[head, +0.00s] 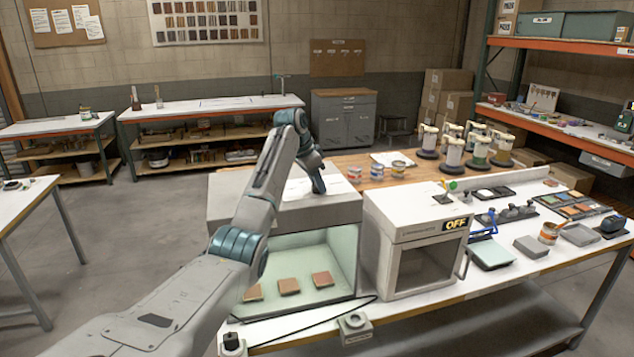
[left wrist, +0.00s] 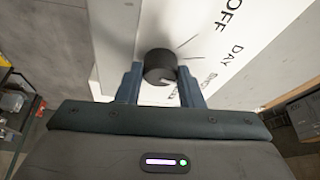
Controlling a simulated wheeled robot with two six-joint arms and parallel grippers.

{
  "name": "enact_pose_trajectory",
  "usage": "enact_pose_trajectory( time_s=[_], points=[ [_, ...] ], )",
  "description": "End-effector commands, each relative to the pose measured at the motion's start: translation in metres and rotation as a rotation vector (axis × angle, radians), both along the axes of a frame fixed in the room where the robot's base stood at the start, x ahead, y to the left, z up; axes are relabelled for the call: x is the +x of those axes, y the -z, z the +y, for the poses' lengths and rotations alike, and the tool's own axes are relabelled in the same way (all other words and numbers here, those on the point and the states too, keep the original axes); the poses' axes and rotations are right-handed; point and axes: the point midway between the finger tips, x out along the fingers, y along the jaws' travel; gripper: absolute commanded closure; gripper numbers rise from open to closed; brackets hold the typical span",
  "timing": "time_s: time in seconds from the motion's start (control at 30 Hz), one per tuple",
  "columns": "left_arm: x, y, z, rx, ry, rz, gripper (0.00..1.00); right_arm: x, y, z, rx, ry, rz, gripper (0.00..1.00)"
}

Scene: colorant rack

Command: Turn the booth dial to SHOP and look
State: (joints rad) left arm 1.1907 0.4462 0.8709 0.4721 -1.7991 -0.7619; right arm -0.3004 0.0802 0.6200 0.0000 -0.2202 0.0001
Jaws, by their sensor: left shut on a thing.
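The grey booth (head: 225,212) stands on the near bench with its front open and its inside lit pale greenish. Brown sample tiles (head: 289,286) lie on its floor. My left gripper (head: 319,188) reaches down onto the booth's top and hides the dial in the head view. In the left wrist view, the black round dial (left wrist: 160,64) sits between the two fingers of my left gripper (left wrist: 160,88), which is shut on it. Printed words OFF, DAY and a third, partly hidden word lie beside the dial. I cannot tell where its pointer stands. My right gripper is out of view.
Paint cans (head: 377,172), trays and several pump canisters (head: 453,152) fill the bench behind and right. A black cable (head: 300,331) runs along the front edge.

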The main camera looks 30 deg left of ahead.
Motion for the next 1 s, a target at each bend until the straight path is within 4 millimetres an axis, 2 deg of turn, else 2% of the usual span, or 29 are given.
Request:
enact_pose_trajectory(
  time_s=[0.3, 0.83, 0.87, 0.93, 0.97, 1.0],
  points=[
    [0.0011, -0.0025, 0.0013, 0.001, 0.126, -0.005, 0.89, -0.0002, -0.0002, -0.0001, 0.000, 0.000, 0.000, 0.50],
    [0.0011, -0.0030, 0.0016, 0.002, 0.151, -0.006, 0.89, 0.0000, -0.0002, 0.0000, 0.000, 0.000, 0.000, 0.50],
    [0.0011, -0.0030, 0.0016, 0.002, 0.151, -0.006, 0.62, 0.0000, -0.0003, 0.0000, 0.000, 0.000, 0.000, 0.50],
    [0.0011, -0.0029, 0.0015, 0.002, 0.151, -0.006, 0.49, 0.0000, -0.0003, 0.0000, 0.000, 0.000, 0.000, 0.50],
    [0.0011, -0.0027, 0.0014, 0.001, 0.151, -0.006, 0.44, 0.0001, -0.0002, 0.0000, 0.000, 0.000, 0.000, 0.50],
    [0.0010, -0.0024, 0.0013, 0.002, 0.151, -0.005, 0.44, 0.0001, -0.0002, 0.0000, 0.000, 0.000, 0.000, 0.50]
  ],
)
